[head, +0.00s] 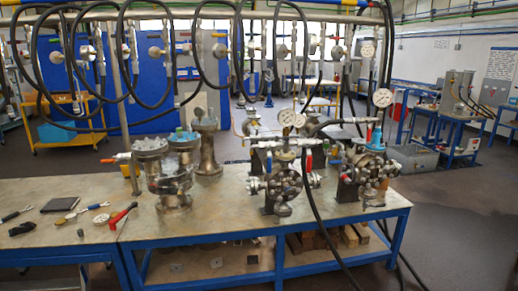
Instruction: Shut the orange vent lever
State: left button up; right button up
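Several small red-orange levers show on the vessel fittings, and I cannot tell for sure which is the orange vent lever. Another red-orange lever (309,162) hangs down at the middle vessel (283,188). A third red-orange lever (346,179) is on the front of the right vessel (370,170). The levers are too small to tell open from shut. Neither of my grippers is in view.
The vessels stand on a metal-topped bench (235,215) with a blue frame. Loose tools, including a red-handled one (122,215), lie on its left part. Black hoses hang from overhead, and one hose (325,235) crosses the bench front. Open floor lies to the right.

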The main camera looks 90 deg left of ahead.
aim_at(111, 160)
jog(key=u, duration=3.8)
jog(key=i+j+z, duration=0.1)
jog(key=i, duration=0.25)
